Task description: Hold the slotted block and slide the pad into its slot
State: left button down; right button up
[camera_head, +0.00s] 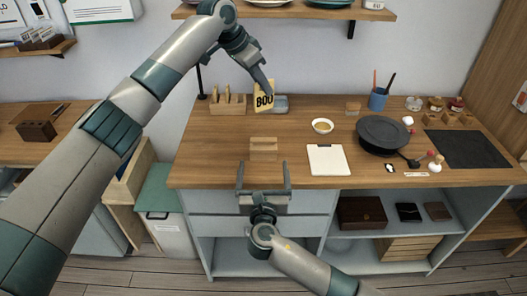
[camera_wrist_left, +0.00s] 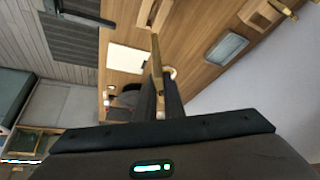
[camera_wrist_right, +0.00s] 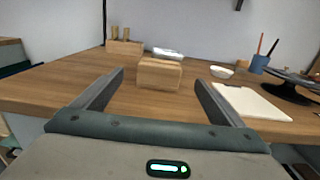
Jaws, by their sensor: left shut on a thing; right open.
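The slotted block (camera_head: 263,149), pale wood, sits near the table's front edge; in the right wrist view it (camera_wrist_right: 159,75) lies ahead between the fingers. My right gripper (camera_head: 263,170) is open and empty in front of the block, one finger toward each side, apart from it. My left gripper (camera_head: 266,88) is shut on the yellow pad (camera_head: 264,102), marked 800, and holds it upright above the back of the table. In the left wrist view the pad (camera_wrist_left: 156,52) shows nearly edge-on between the fingers.
Behind the block are a wooden rack (camera_head: 228,106) and a grey tray (camera_head: 281,108). To its right are a white board (camera_head: 328,159), a small bowl (camera_head: 322,126) and a dark round pan (camera_head: 383,135). The table left of the block is clear.

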aim_at(264, 152)
jog(key=w, duration=1)
jog(key=shift+w, duration=0.1)
jog(key=c, duration=1.3)
jog(key=shift+o, duration=0.2)
pick_arm(q)
jog(key=shift+f, duration=0.1)
jog(key=f+m, duration=0.1)
jog(key=f+m+g, duration=0.2)
jog(key=m, duration=0.1)
jog(key=shift+w+a+f+h, duration=0.1)
jog(key=shift+w+f+h, duration=0.05)
jog(key=shift+w+h, duration=0.15)
jog(key=shift+s+f+m+g, duration=0.3)
jog(key=shift+f+m+g, duration=0.2)
jog(key=shift+f+m, duration=0.45)
